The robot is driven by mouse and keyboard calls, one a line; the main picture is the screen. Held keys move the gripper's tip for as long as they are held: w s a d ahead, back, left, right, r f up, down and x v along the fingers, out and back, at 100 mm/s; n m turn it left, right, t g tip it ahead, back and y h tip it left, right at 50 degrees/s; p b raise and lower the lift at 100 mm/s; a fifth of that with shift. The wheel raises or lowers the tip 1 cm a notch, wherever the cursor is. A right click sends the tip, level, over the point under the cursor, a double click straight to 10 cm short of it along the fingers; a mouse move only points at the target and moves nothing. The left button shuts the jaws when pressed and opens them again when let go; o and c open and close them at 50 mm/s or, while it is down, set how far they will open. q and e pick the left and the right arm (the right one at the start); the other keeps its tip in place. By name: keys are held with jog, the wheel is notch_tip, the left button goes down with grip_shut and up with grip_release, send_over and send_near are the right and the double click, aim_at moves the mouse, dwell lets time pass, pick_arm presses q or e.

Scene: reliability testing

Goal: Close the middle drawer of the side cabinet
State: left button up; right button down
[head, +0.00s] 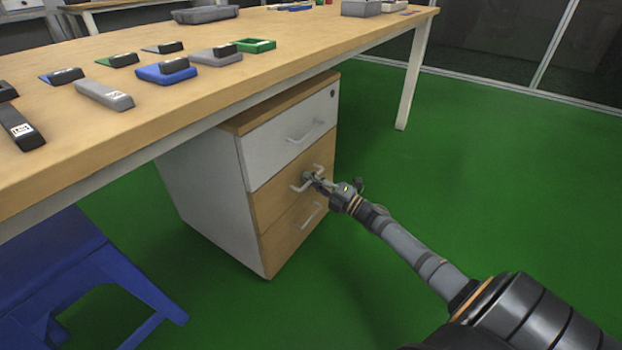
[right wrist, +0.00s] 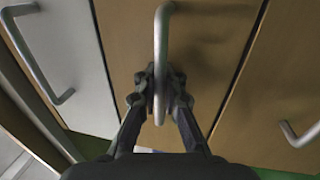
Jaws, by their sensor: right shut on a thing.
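The side cabinet (head: 207,185) stands under the wooden table, with a white top drawer (head: 292,137) and two wood-coloured drawers below. The middle drawer (head: 268,205) looks about flush with the other fronts in the head view; a small gap is hard to tell. My right gripper (head: 310,178) is at the middle drawer's handle (head: 296,187). In the right wrist view my right gripper (right wrist: 160,82) has its fingers on both sides of the metal handle (right wrist: 161,40), shut on it. The bottom drawer (head: 290,235) looks closed. My left gripper is not in view.
The table (head: 120,60) overhangs the cabinet and carries several small devices. A blue stool (head: 70,265) stands at the lower left. A table leg (head: 414,75) is behind to the right. The green floor (head: 500,170) right of the cabinet is clear.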

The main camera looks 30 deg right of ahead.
jog(key=c, duration=1.5)
grip_release()
jog(key=shift+f, duration=0.1)
jog(key=shift+o, duration=0.2)
jog(key=v, duration=1.2)
